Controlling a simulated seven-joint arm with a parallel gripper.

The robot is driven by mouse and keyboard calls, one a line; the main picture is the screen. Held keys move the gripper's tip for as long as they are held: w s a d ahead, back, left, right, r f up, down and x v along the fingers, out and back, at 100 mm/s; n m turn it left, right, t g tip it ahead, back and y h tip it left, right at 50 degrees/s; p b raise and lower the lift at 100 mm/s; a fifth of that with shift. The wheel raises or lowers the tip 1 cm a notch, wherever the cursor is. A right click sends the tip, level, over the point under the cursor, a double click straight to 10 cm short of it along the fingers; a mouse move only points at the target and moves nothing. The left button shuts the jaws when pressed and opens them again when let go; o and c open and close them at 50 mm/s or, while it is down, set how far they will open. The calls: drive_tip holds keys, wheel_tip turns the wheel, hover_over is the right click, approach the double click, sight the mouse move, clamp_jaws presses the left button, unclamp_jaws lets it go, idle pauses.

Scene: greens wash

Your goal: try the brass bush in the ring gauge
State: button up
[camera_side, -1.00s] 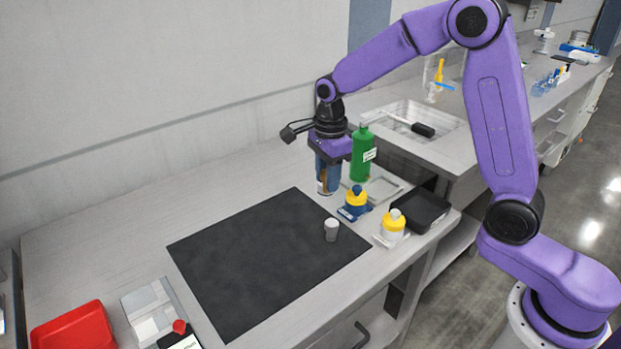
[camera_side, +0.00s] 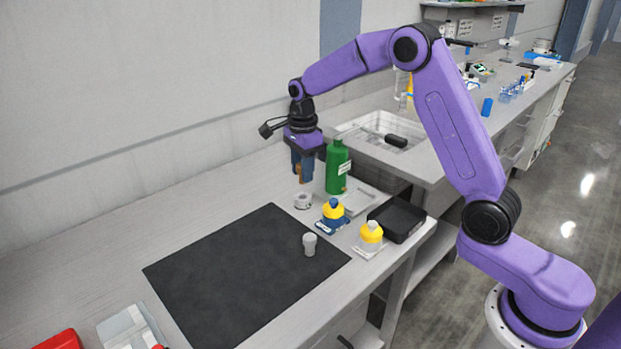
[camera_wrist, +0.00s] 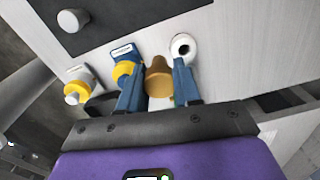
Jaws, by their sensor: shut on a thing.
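My gripper (camera_side: 302,180) is shut on the brass bush (camera_side: 299,172), a tapered, flanged brown-gold piece. In the wrist view the bush (camera_wrist: 158,78) hangs between the two blue fingers. The ring gauge (camera_side: 303,201), a pale grey ring with a dark hole, stands on the bench just below the fingers in the side view. In the wrist view the ring gauge (camera_wrist: 182,47) is beyond and slightly right of the bush, its hole uncovered. The bush is outside the ring and appears held above bench level.
A green bottle (camera_side: 338,167) stands close right of my gripper. Yellow-topped blue (camera_side: 333,212) and white (camera_side: 370,236) items and a black tray (camera_side: 397,219) are further right. A grey cylinder (camera_side: 309,244) stands on the dark mat (camera_side: 235,275), otherwise mostly bare.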

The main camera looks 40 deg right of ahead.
drive_tip(key=w+d, duration=0.1)
drive_tip(key=w+d+f, duration=0.2)
drive_tip(key=w, duration=0.1)
drive_tip(key=shift+d, duration=0.25)
drive_tip(key=shift+f, duration=2.45)
drive_tip(key=shift+s+f, duration=0.1)
drive_tip(key=shift+f, duration=1.2)
idle(1.7)
drive_tip(key=o, duration=1.1)
drive_tip(key=shift+a, duration=0.1)
